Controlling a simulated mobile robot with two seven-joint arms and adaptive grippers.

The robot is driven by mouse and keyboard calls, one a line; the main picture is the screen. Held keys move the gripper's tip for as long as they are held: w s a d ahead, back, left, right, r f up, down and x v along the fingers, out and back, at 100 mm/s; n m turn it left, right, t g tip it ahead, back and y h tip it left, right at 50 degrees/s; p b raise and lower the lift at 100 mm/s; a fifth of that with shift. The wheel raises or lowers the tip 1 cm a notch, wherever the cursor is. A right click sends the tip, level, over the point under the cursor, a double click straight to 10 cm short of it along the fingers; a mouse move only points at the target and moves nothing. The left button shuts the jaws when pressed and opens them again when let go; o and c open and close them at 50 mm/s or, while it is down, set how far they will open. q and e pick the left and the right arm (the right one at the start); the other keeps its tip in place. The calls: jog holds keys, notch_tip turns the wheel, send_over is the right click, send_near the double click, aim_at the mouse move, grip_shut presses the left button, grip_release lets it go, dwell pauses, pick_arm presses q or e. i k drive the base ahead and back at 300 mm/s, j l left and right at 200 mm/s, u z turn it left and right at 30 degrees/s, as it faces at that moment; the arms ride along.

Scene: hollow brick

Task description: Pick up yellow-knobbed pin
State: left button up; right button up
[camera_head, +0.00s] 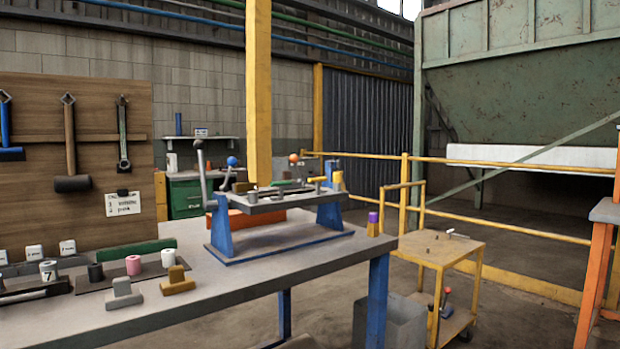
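I cannot pick out the yellow-knobbed pin for certain. A small yellow piece (338,181) shows at the right end of the blue-legged fixture (290,207) on the workbench (250,277). A mustard-coloured T-shaped piece (318,181) is just left of it. A purple-topped piece with a yellowish lower part (373,223) stands at the bench's right corner. Neither of my grippers is in view.
A mustard block (177,281), a grey block (123,294) and several small cylinders stand on the bench's left part. A yellow post (258,90) rises behind the fixture. A yellow cart (440,248) stands right of the bench. The bench's front middle is clear.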

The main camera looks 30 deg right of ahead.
aim_at(337, 176)
jog(key=i+l+u, duration=0.15)
jog(key=l, duration=0.4)
jog(key=i+l+u, duration=0.2)
jog(key=l, duration=0.35)
jog(key=l+u, duration=0.1)
jog(key=l, duration=1.05)
